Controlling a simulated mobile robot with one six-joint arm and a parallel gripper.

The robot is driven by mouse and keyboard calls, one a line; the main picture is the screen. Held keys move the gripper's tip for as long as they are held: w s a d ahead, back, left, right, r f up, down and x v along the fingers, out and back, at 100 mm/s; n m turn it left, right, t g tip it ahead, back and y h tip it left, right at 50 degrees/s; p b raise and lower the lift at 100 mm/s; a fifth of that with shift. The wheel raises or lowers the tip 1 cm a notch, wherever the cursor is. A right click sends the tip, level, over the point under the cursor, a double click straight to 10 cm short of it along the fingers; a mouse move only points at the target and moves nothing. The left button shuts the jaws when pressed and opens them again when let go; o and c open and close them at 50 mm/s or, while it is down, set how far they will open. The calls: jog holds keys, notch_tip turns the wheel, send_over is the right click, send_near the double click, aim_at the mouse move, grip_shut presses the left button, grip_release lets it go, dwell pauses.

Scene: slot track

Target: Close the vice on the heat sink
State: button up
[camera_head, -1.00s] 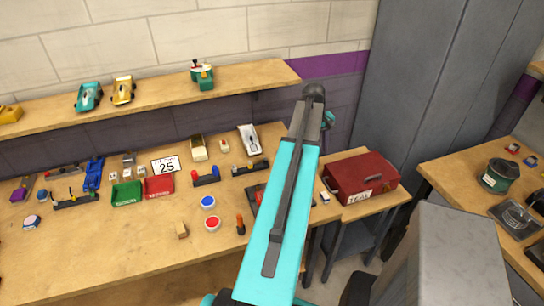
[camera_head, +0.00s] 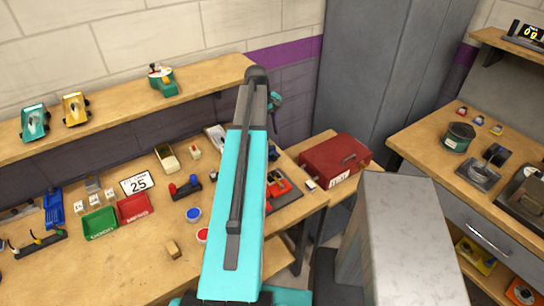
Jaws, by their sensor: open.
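I cannot identify the vice or the heat sink with certainty. A red-orange device (camera_head: 280,186) on a dark base sits at the right end of the left workbench, partly hidden behind my arm. On the right bench lies a flat grey metal piece (camera_head: 477,174) with a dark block (camera_head: 497,154) at its back; they are too small to name. My teal arm rises through the middle of the head view. A small teal and dark part of my wrist shows past its far end. My gripper's fingers are hidden behind the arm.
A red toolbox (camera_head: 335,159) stands on a low side table between the benches. Green (camera_head: 100,223) and red (camera_head: 134,207) bins stand on the left workbench (camera_head: 120,270). A dark green tin (camera_head: 458,137) stands on the right bench. A grey cabinet (camera_head: 385,80) fills the corner.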

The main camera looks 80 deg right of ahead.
aim_at(275, 156)
jog(key=shift+f, duration=0.15)
jog(key=shift+s+d+f+p, duration=0.35)
jog(key=shift+f+p, duration=0.5)
jog(key=shift+f, duration=1.35)
jog(key=shift+s+d+f+p, duration=0.25)
jog(key=shift+f+p, duration=0.55)
jog(key=shift+f, duration=1.45)
jog(key=shift+s+d+f+p, duration=0.35)
jog(key=shift+f+p, duration=0.5)
jog(key=shift+f, duration=1.35)
jog(key=shift+a, duration=0.1)
jog(key=c, duration=1)
jog(key=shift+a, duration=0.2)
jog(key=shift+c, duration=0.4)
jog(key=shift+s+d, duration=0.1)
jog(key=shift+d, duration=0.15)
